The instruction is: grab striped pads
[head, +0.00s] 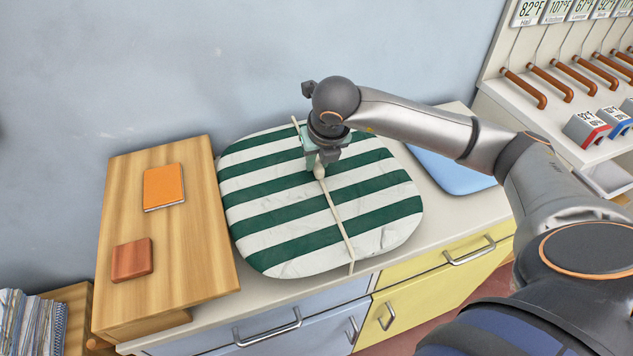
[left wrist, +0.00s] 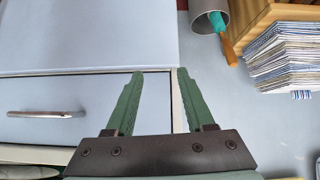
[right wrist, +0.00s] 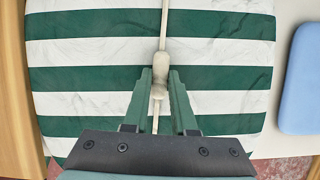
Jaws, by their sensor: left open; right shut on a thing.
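The striped pads (head: 270,205) are green and white, rounded, and lie on the counter with a cream cord tied across them. They fill much of the right wrist view (right wrist: 90,77). My right gripper (head: 320,168) is over their middle, shut on the knot of the cord (right wrist: 160,90). The pads appear to rest on the counter; whether there is more than one layer I cannot tell. My left gripper (left wrist: 158,75) is open and empty, in front of a pale blue drawer; it does not show in the head view.
A wooden board (head: 190,240) with an orange notebook (head: 163,187) and a brown block (head: 132,260) stands left of the pads. A blue pad (head: 450,170) lies to the right on the counter (head: 410,245). Stacked papers (left wrist: 278,50) and a grey cup (left wrist: 209,20) show in the left wrist view.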

